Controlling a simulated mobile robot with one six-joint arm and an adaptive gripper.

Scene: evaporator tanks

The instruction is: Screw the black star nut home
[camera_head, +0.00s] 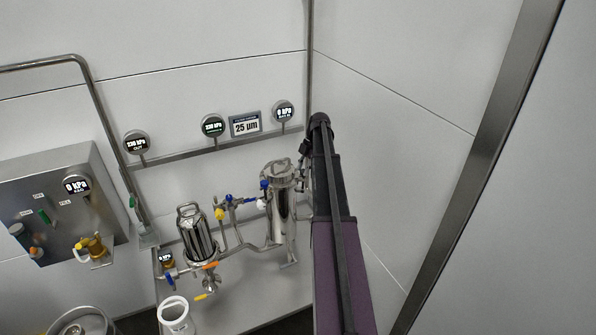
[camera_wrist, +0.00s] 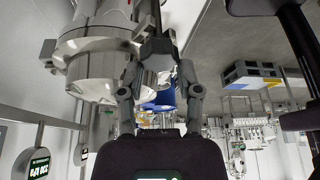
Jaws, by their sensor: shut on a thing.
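In the wrist view, a black star nut (camera_wrist: 157,47) sits between the tips of my gripper (camera_wrist: 158,62), whose two fingers close on it from both sides. It lies against the right side of the clamp ring (camera_wrist: 100,42) around a steel filter housing (camera_wrist: 95,75). The fingers partly cover the nut, and its thread is hidden. In the head view, my gripper (camera_head: 304,150) is small and dark beside the top of the tall steel housing (camera_head: 283,205). My arm hides much of that side, and I cannot make out the nut there.
A second steel housing (camera_head: 197,235) stands to the left with valves and pipes. A wall rail (camera_head: 180,157) carries round gauges and a "25 µm" sign (camera_head: 245,124). A control box (camera_head: 60,200) is at far left. The wall corner is close behind my arm; the right side is bare.

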